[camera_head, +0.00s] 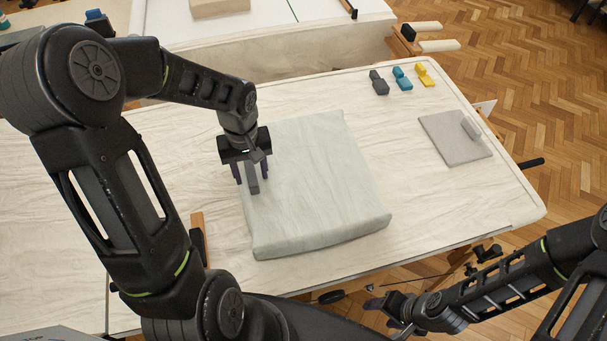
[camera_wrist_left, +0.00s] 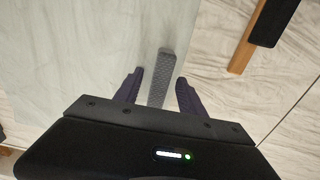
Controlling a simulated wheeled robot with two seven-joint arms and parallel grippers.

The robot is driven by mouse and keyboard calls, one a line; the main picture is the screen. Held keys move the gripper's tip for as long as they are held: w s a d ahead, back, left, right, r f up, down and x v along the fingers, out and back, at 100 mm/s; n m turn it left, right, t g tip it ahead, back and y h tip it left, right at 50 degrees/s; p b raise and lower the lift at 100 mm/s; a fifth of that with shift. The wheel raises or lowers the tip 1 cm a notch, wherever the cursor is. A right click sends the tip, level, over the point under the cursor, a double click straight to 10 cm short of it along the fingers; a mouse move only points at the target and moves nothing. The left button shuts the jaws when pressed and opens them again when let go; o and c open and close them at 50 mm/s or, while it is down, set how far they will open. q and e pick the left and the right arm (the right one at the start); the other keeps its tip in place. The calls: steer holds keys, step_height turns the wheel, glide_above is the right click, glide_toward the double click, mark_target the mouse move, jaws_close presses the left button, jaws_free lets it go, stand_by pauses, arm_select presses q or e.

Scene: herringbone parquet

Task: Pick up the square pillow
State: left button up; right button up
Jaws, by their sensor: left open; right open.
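The square pillow (camera_head: 325,190) is pale grey-green and lies flat on the light wooden table. In the left wrist view the pillow (camera_wrist_left: 70,60) fills the left side. My left gripper (camera_head: 251,178) is over the pillow's left edge, its two dark purple fingers apart and pointing down; they also show in the left wrist view (camera_wrist_left: 158,88). A grey textured bar (camera_wrist_left: 163,78) shows between the fingers; I cannot tell whether they touch it. My right gripper (camera_head: 380,304) is open and empty at the lower right, away from the pillow, beyond the table's front edge.
Dark (camera_head: 379,82), blue (camera_head: 402,78) and yellow (camera_head: 425,76) pieces sit at the back. A wooden-handled item (camera_head: 197,235) lies left of the pillow.

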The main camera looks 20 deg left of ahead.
stand_by(0.3)
arm_select(q)
jaws_close()
stand_by(0.4)
stand_by(0.9)
